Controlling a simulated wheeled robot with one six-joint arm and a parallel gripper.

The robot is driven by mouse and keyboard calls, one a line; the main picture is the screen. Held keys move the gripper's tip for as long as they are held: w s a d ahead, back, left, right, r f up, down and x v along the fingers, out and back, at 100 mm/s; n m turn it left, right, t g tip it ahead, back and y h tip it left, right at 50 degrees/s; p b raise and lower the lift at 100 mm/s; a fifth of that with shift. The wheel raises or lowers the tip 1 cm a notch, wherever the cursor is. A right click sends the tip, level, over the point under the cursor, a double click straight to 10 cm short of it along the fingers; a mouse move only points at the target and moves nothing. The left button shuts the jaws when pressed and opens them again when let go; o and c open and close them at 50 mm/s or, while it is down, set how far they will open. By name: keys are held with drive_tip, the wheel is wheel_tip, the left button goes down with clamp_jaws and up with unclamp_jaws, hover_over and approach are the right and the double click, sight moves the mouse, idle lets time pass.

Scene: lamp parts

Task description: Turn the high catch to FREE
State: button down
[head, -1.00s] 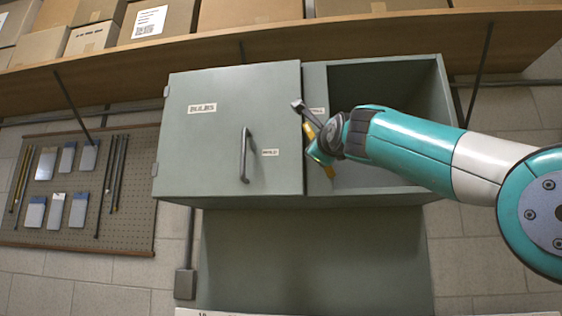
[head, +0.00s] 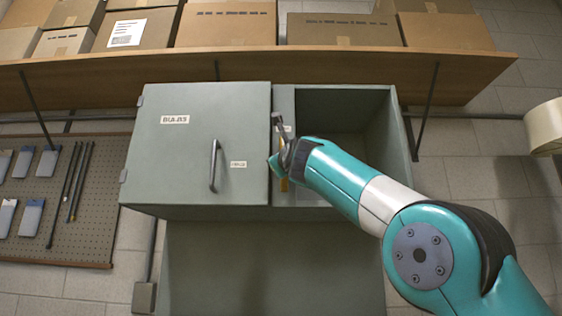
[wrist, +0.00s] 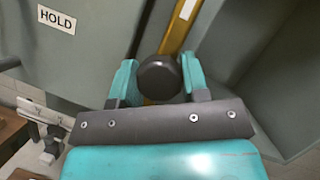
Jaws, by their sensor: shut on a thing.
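The high catch shows in the wrist view as a dark round knob (wrist: 159,80) in front of a yellow bar (wrist: 178,28). In the head view a dark grey lever (head: 277,124) and a bit of yellow (head: 284,185) show at the door's right edge, partly hidden by my arm. My gripper (wrist: 160,84) is shut on the knob, one teal finger on each side; in the head view it (head: 284,160) is at the cabinet front. A HOLD label (wrist: 56,19) is on the door. A small label (head: 284,129) beside the lever is unreadable.
The grey door (head: 195,145) marked BULBS, with a bar handle (head: 214,166), is closed. An open compartment (head: 345,125) lies to its right. A wooden shelf (head: 190,62) with boxes overhangs the cabinet. A pegboard (head: 92,215) hangs at left.

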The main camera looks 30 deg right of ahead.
drive_tip(key=shift+w+d+f, duration=0.1)
drive_tip(key=shift+f, duration=0.15)
drive_tip(key=c, duration=0.6)
unclamp_jaws()
drive_tip(key=shift+r, duration=0.15)
drive_tip(key=b+v, duration=0.9)
drive_tip(key=v, duration=0.8)
drive_tip(key=shift+s+b, duration=0.3)
